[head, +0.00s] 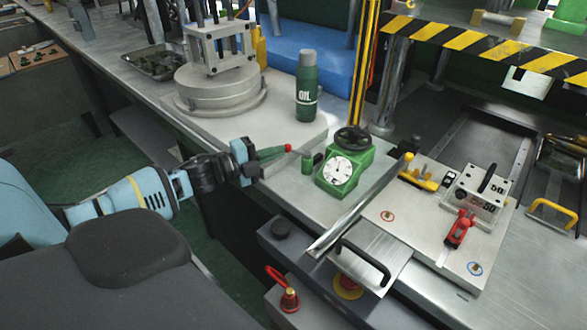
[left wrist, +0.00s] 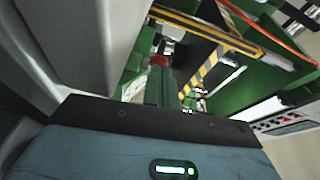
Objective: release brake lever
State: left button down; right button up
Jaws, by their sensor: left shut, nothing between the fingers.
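No part is plainly marked as the brake lever, so I cannot tell which it is. A red lever with a looped handle (head: 284,293) stands at the bottom on a grey box. A red clamp handle (head: 461,229) sits on the metal plate at the right. My left gripper (head: 286,149) reaches in from the left over the bench edge, with slim green and red fingers shut and empty. They point right, close to a small green post (head: 307,163); contact is unclear. The fingers also show in the left wrist view (left wrist: 158,76). My right gripper is in neither view.
A green dial gauge with a black knob (head: 345,165) stands right of the gripper. A green oil bottle (head: 307,88) and a round stepped metal base (head: 218,88) are behind. A black bar handle (head: 362,262) is at front. Yellow-black striped rails cross the upper right.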

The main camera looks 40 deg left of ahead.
pick_arm(q)
jog(key=shift+w+a, duration=0.35)
jog(key=shift+a, duration=0.05)
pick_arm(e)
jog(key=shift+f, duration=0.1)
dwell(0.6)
